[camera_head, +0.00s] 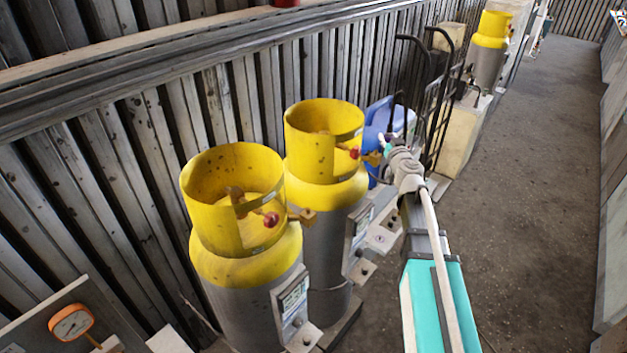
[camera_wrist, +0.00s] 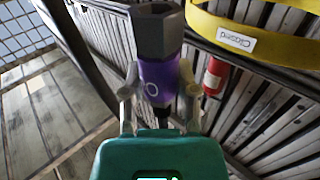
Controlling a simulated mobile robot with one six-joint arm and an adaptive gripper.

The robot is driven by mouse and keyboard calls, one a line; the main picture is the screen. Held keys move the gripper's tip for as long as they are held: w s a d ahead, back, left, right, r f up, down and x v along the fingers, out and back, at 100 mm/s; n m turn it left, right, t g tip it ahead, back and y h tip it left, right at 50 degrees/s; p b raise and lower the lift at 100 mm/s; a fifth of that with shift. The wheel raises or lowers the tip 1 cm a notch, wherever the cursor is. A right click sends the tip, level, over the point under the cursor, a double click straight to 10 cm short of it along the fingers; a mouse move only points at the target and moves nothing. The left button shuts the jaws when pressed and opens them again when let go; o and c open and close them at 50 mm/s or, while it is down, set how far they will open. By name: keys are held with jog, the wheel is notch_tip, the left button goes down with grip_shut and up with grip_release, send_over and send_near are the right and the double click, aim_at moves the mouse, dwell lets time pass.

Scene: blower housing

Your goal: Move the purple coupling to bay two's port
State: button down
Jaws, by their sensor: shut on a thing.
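The purple coupling (camera_wrist: 158,82) is in the wrist view, with a grey hexagonal part beyond it. My gripper (camera_wrist: 159,96) is shut on it, one finger on each side. In the head view my arm reaches up from the lower right, its end beside the farther gas cylinder (camera_head: 326,172); the coupling cannot be made out there. The nearer cylinder (camera_head: 245,265) stands to its left. Each has a yellow collar, a red knob and a brass outlet (camera_head: 306,216). Grey brackets with labelled plates (camera_head: 293,298) are in front of them. I cannot tell which is bay two's port.
A ribbed wall runs behind the cylinders. A black hand truck (camera_head: 440,105) and a blue container (camera_head: 388,122) stand beyond my arm's end. The floor (camera_head: 535,200) to the right is clear.

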notch_tip(320, 180, down, 16)
jog(key=b, duration=1.5)
jog(key=shift+d, duration=0.1)
